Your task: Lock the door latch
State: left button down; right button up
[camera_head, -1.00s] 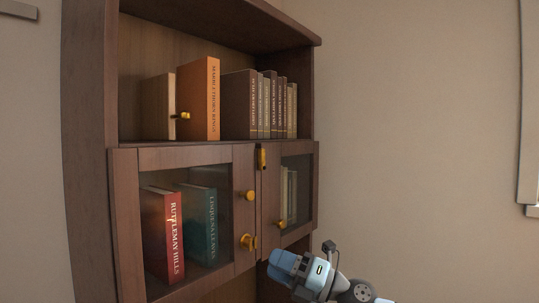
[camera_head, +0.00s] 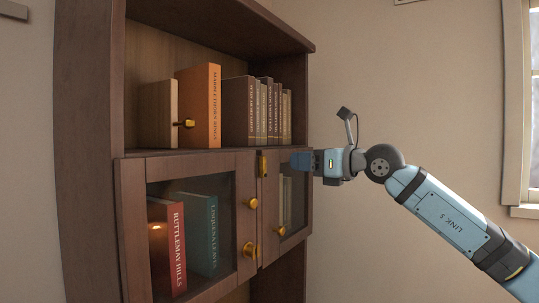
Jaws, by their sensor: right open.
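The cabinet has a left glass door (camera_head: 135,215) and a right glass door (camera_head: 307,205), both looking closed. A brass latch piece (camera_head: 262,163) stands upright at the top of the seam between the doors. Another brass latch piece (camera_head: 250,250) sits lower on the left door's edge. Round brass knobs are on the left door (camera_head: 252,203) and the right door (camera_head: 281,231). My right gripper (camera_head: 292,161) is just right of the upper latch, in front of the right door's top. I cannot tell whether it touches anything. My left gripper is out of view.
The open shelf above holds an orange book (camera_head: 200,106), several brown books and a wooden piece with a brass knob (camera_head: 186,123). Red and teal books stand behind the left glass. The wall right of the cabinet is clear, with a window (camera_head: 521,120) at the far right.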

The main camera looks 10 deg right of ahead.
aim_at(265, 159)
jog(key=p+x, duration=0.2)
jog(key=x, duration=0.6)
jog(key=shift+a+r+p, duration=0.1)
jog(key=shift+p, duration=0.2)
jog(key=shift+w+a, duration=0.4)
grip_shut()
